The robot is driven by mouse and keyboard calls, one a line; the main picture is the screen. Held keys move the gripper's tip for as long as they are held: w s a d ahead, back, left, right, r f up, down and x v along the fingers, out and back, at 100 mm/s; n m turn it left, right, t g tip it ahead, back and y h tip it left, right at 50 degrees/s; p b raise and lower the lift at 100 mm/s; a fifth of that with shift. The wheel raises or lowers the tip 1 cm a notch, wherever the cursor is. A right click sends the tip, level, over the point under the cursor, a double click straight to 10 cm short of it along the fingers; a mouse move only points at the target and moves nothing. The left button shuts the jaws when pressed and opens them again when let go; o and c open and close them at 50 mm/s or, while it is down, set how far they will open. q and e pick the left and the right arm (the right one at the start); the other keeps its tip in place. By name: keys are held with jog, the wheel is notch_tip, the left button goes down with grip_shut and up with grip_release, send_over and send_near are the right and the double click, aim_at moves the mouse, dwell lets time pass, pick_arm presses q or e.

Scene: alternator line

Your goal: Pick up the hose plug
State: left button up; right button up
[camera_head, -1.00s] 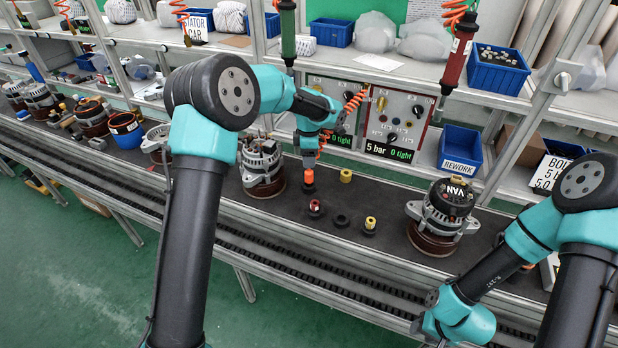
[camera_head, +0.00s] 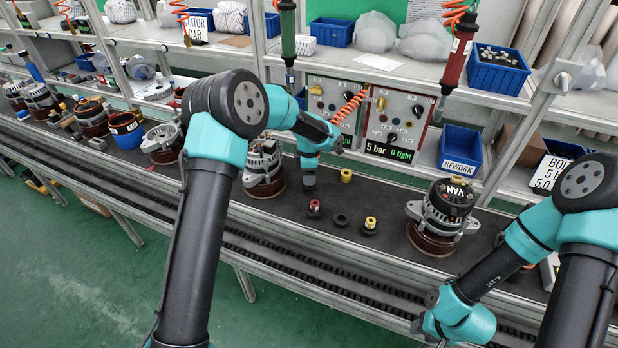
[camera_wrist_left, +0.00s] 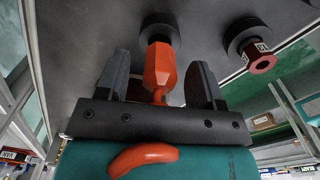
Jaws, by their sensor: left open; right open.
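The orange hose plug (camera_wrist_left: 160,72) stands between the two fingers of my left gripper (camera_wrist_left: 161,84) in the left wrist view, with a gap on each side. Its far end meets a round dark base (camera_wrist_left: 160,28) on the belt. In the head view my left gripper (camera_head: 308,178) is low over the belt beside an alternator and hides the plug. The orange coiled hose (camera_head: 349,107) shows behind the wrist. My right gripper (camera_head: 420,328) is open at the belt's near edge, low right, and its fingertips are hardly visible.
A red fitting (camera_head: 315,209), a black ring (camera_head: 341,220) and a yellow fitting (camera_head: 370,226) stand close by on the belt. An alternator (camera_head: 264,168) is just left of my left gripper, another (camera_head: 442,215) further right. A test panel (camera_head: 390,125) stands behind.

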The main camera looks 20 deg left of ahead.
pick_arm(q)
jog(key=shift+f, duration=0.65)
jog(key=shift+c, duration=0.4)
jog(key=c, duration=0.8)
jog(key=shift+r, duration=0.15)
jog(key=shift+c, duration=0.2)
notch_tip(320, 180, up, 10)
jog(key=shift+f, duration=0.1)
